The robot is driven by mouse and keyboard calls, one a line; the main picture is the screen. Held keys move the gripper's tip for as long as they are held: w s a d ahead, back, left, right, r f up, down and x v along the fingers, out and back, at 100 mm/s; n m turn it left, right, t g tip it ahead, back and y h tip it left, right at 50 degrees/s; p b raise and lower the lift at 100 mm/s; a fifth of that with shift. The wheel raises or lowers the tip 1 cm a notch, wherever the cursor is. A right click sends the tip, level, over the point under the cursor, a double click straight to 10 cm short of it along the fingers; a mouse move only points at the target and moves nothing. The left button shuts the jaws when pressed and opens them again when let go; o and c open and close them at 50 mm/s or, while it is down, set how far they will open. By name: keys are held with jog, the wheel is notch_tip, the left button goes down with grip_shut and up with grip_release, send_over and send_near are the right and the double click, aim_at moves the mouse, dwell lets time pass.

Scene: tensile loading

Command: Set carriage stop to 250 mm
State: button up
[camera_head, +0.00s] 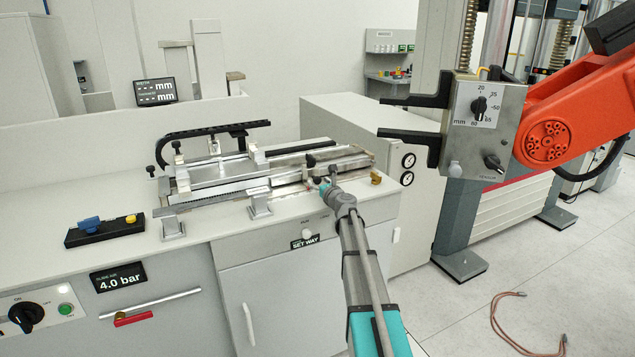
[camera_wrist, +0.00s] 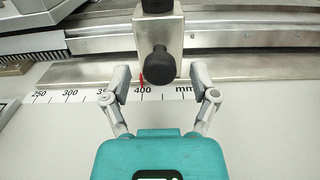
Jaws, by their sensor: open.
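The carriage stop is a metal block (camera_wrist: 172,37) with a round black knob (camera_wrist: 157,66) on its front. In the wrist view its red pointer (camera_wrist: 142,78) stands just above the 400 mark. The printed scale (camera_wrist: 70,95) reads 250 and 300 to the left; the 350 label is mostly hidden behind my left finger. My gripper (camera_wrist: 160,80) is open, with one finger on each side of the knob and gaps visible. In the head view my gripper (camera_head: 328,184) is at the bench rig's front edge.
The metal rail (camera_wrist: 255,36) runs left and right behind the stop. In the head view, a brass block (camera_head: 376,178) sits right of my gripper, and a metal support (camera_head: 259,202) stands to its left.

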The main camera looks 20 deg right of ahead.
jog(key=shift+w, duration=0.75)
grip_shut()
